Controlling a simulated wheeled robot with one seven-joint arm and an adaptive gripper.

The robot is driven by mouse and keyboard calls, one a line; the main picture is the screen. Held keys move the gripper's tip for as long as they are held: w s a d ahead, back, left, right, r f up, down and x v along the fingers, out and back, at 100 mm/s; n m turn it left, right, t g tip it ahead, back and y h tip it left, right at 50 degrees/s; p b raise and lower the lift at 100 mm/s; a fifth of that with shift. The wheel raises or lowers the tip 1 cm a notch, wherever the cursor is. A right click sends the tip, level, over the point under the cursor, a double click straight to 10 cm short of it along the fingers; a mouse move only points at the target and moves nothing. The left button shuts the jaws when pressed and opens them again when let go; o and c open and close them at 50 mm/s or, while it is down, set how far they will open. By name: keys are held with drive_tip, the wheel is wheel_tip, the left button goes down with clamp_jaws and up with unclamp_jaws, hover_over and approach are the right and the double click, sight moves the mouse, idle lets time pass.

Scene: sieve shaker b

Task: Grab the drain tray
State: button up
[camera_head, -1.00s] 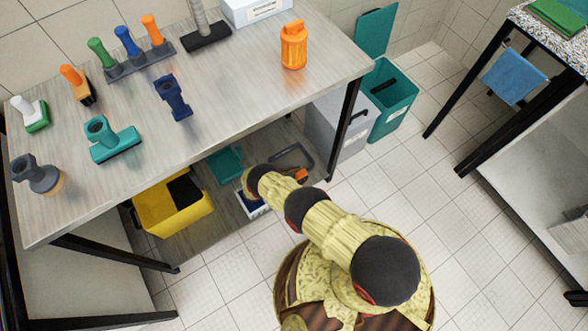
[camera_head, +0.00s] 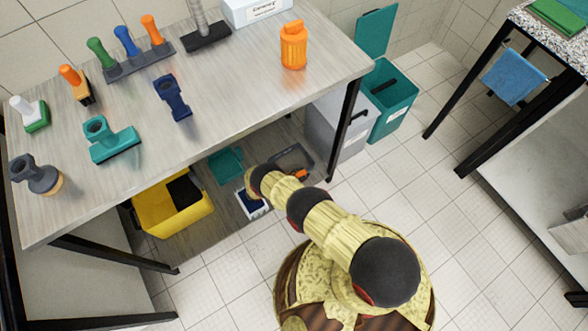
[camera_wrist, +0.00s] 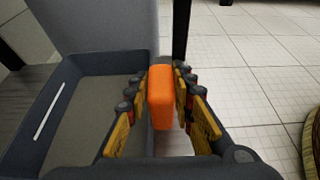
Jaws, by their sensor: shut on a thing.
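The drain tray is a shallow dark grey tray (camera_head: 289,155) on the low shelf under the workbench, partly hidden by my arm in the head view. In the wrist view the tray (camera_wrist: 90,105) fills the left side, with a white strip along its inner left wall. An orange block-shaped handle (camera_wrist: 161,98) stands at the tray's right edge. My gripper (camera_wrist: 168,95) is shut on this orange handle, with its yellow-padded fingers on both sides. In the head view my arm covers most of the gripper.
A grey bin (camera_head: 343,133) and a teal bin (camera_head: 394,105) stand right of the tray, beside a black table leg (camera_head: 343,125). A yellow bucket (camera_head: 170,210), a teal item (camera_head: 226,163) and a blue-white item (camera_head: 251,206) lie left. The tiled floor in front is open.

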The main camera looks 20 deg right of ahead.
clamp_jaws()
idle(0.5)
drive_tip(key=shift+r, duration=0.15)
